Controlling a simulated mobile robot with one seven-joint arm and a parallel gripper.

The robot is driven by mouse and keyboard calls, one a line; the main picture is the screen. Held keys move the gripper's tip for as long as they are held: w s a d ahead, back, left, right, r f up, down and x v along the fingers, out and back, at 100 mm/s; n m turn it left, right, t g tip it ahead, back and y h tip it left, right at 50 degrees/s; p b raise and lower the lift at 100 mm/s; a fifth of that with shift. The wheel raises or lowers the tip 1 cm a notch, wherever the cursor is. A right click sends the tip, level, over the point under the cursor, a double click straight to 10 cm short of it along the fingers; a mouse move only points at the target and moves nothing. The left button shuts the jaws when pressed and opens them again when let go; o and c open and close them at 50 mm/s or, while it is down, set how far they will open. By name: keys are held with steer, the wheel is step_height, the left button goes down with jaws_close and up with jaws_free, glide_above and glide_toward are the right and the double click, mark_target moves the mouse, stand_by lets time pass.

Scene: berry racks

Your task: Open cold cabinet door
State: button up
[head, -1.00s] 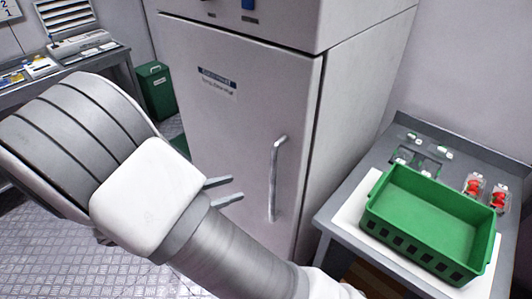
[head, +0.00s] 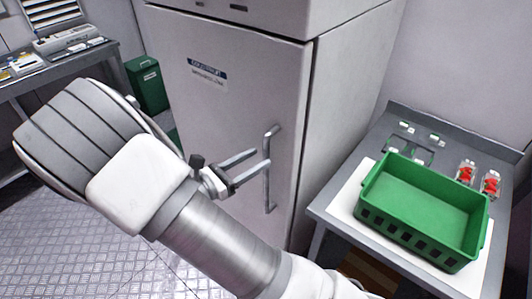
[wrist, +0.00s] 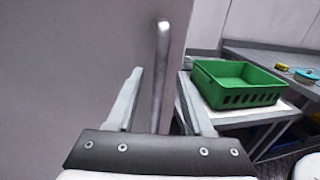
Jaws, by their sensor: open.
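The cold cabinet door (head: 215,120) is a tall grey panel and stands shut. Its vertical bar handle (head: 267,172) is near the door's right edge. My gripper (head: 262,160) is open, with its fingertips at the handle's left side in the head view. The handle's lower end is hidden behind the gripper body in the wrist view.
A side table (head: 322,205) stands right of the cabinet, bearing a green crate (head: 425,200) and small clear boxes with red berries (head: 466,172). A green bin (head: 147,85) and a bench (head: 65,65) stand at the left. The metal floor (head: 95,235) is clear at the lower left.

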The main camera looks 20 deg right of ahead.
mark_target(266, 154)
steer(key=shift+x, duration=2.05)
jaws_close()
